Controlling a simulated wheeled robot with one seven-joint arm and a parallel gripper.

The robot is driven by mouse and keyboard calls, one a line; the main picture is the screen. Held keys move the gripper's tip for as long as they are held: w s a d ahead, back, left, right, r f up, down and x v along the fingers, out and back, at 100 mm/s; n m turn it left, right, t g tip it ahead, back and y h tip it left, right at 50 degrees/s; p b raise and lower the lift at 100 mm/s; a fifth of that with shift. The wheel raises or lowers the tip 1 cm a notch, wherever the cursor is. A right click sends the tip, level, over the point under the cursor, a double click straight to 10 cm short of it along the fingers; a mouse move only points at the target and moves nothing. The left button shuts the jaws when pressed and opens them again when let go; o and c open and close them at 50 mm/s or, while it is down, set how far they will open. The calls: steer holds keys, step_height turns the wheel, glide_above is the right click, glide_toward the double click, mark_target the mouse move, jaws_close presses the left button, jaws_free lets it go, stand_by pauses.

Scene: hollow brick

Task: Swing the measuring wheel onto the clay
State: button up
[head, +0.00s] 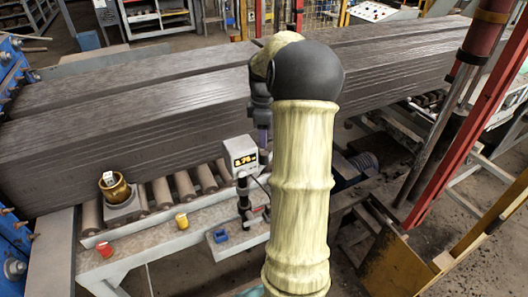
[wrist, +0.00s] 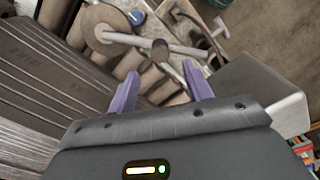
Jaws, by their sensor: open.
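The clay (head: 120,135) is a long dark grey ribbed column lying on rollers in the head view. It fills the left of the wrist view (wrist: 45,85). A pale disc, apparently the measuring wheel (wrist: 102,36), sits at one end of a bar (wrist: 185,48) in the wrist view, over the rollers and beside the clay; I cannot tell whether they touch. A round dark knob (wrist: 160,49) stands on the bar. My gripper (wrist: 163,90) is open with two purple fingers; the knob appears beyond the gap between them. In the head view my arm hides most of the wheel and gripper.
A grey display box (head: 240,155) on a dark stand is close to my gripper; it also shows in the wrist view (wrist: 262,92). A brass pot (head: 114,187), red (head: 104,249) and yellow (head: 182,221) pieces and a blue piece (head: 220,236) lie along the front ledge.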

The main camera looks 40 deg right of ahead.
mark_target(264, 153)
step_height(264, 153, down, 8)
steer(key=shift+f+p, duration=0.2)
steer(key=shift+p, duration=0.7)
jaws_close()
